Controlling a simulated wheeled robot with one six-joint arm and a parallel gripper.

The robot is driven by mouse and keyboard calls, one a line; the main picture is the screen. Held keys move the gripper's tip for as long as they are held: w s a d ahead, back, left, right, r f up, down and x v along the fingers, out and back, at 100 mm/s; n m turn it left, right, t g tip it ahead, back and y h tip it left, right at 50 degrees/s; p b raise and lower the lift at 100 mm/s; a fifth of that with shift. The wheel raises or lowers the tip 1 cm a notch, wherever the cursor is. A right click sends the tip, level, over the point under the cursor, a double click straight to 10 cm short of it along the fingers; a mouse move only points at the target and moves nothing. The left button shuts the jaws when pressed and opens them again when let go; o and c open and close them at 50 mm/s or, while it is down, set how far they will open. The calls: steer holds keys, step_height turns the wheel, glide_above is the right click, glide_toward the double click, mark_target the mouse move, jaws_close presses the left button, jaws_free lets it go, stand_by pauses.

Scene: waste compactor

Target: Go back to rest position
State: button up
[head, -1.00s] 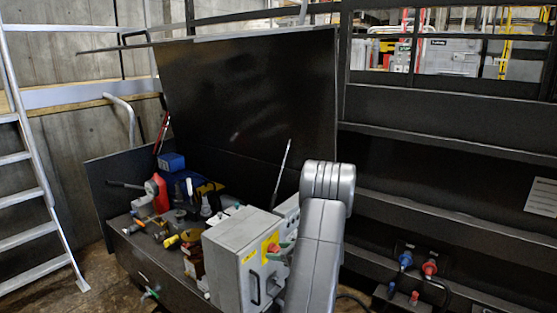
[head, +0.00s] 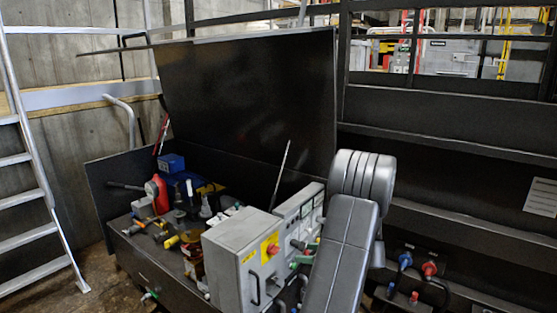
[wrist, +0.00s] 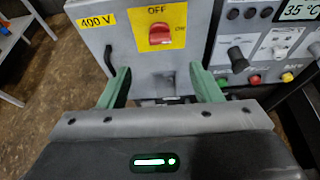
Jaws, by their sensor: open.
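My gripper (wrist: 162,90) is open and empty in the wrist view, with its two green fingers apart. It faces a grey cabinet (wrist: 190,18) with a red rotary switch (wrist: 160,34) on a yellow plate. The plate reads OFF at its top, and a "400 V" label is at the upper left. In the head view the cabinet (head: 228,262) stands on the black bench, and my arm covers the area to its right. Most of my gripper is hidden there. I cannot tell the exact gap between the fingers and the cabinet.
A control panel (wrist: 262,50) with knobs and a display is right of the cabinet. A black raised lid (head: 250,95) stands behind. A ladder (head: 35,180) is at the left.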

mark_target(277, 253)
steer(key=x, duration=1.2)
steer(key=shift+w+a+f, duration=0.2)
steer(key=shift+a, duration=0.1)
steer(key=shift+w+a+f+b, duration=0.1)
steer(key=shift+f+b, duration=0.2)
steer(key=shift+b, duration=0.25)
steer(key=shift+r+n+t+b, duration=0.1)
steer(key=shift+n+t+b, duration=0.2)
steer(key=shift+n+b, duration=0.5)
steer(key=n+b, duration=0.1)
steer(key=b, duration=0.1)
steer(key=t+h+b, duration=0.1)
steer(key=b, duration=0.1)
steer(key=shift+s+n, duration=0.2)
steer(key=shift+n, duration=0.2)
steer(key=n+t+h+b, duration=0.1)
steer(key=n+t+b, duration=0.1)
steer(key=b, duration=0.5)
steer(key=shift+n+b, duration=0.4)
steer(key=shift+n, duration=0.3)
steer(key=shift+s+a+n+t+b, duration=0.1)
steer(key=shift+n+t+b, duration=0.85)
steer(key=shift+n+b, duration=1.35)
steer(key=shift+s+n+t+b, duration=0.1)
steer(key=shift+n+t+b, duration=0.95)
steer(key=shift+b, duration=2.3)
steer(key=shift+y, duration=0.3)
